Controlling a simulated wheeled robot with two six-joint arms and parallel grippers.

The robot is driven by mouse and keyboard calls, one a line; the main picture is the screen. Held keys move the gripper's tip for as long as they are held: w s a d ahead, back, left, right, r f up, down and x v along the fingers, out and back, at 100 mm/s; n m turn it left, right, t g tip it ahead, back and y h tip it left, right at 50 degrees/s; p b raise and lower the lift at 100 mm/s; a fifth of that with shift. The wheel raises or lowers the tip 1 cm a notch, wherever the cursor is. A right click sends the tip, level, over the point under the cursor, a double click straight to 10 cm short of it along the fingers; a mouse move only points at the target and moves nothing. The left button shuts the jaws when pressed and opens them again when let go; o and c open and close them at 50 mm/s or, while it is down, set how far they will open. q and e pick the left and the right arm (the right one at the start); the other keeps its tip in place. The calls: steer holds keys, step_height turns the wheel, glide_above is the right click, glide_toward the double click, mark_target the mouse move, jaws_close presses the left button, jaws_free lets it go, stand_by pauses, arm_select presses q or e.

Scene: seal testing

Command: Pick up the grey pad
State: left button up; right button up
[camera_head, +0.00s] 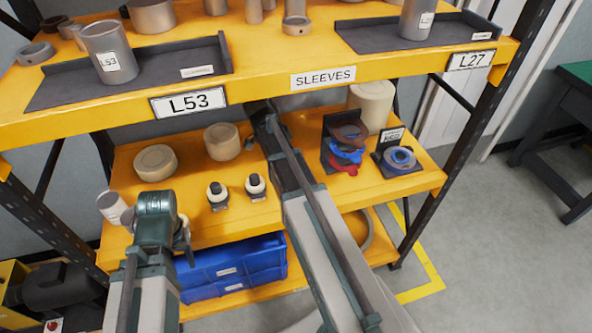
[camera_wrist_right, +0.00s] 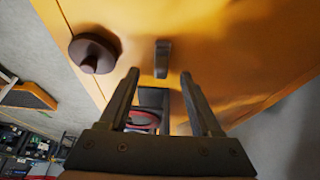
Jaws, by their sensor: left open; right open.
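A small grey block (camera_wrist_right: 162,58), which looks like the grey pad, stands on an orange shelf surface in the right wrist view. My right gripper (camera_wrist_right: 161,77) is open and empty, and the block shows just beyond the gap between its fingertips, apart from them. I cannot make out the pad in the head view, where my right arm reaches under the upper shelf and covers part of the middle shelf. My left gripper (camera_head: 183,240) is open in front of the middle shelf at the left; its fingers are small and partly hidden.
A dark round knob-like part (camera_wrist_right: 94,52) is left of the block. Two round cans (camera_head: 155,163), two small black-and-white fittings (camera_head: 218,195), a ring stand (camera_head: 344,145) and a blue roll (camera_head: 399,158) stand on the middle shelf. The upper shelf edge (camera_head: 250,92) overhangs. Blue bins (camera_head: 230,268) sit below.

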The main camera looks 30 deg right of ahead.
steer(key=b+x, duration=0.4)
steer(key=x, duration=0.1)
jaws_close()
stand_by(0.3)
